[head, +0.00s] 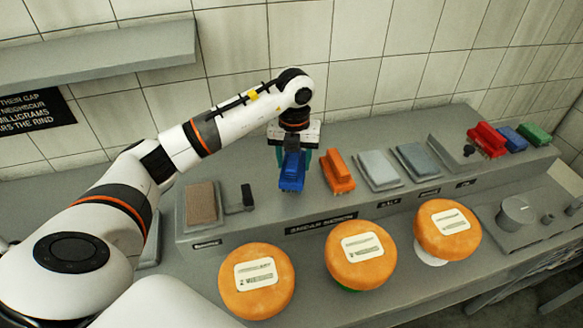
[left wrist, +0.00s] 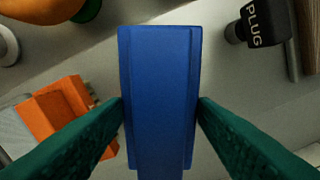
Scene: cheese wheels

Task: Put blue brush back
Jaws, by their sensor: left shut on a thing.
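The blue brush (head: 291,172) is between the fingers of my left gripper (head: 294,160), which is shut on it, at the left part of the grey raised shelf. In the left wrist view the blue brush (left wrist: 158,90) fills the middle, with a green finger pressed against each side. I cannot tell whether its underside touches the shelf. An orange brush (head: 338,172) stands just right of it on the shelf and also shows in the left wrist view (left wrist: 60,115). My right gripper is in neither view.
A brown pad (head: 202,203) and a dark plug (head: 241,199) lie left of the brush. Two grey pads (head: 379,168) (head: 417,161) lie to the right. Red (head: 486,140), blue (head: 511,138) and green (head: 535,134) brushes sit far right. Several orange cheese wheels (head: 256,297) stand in front.

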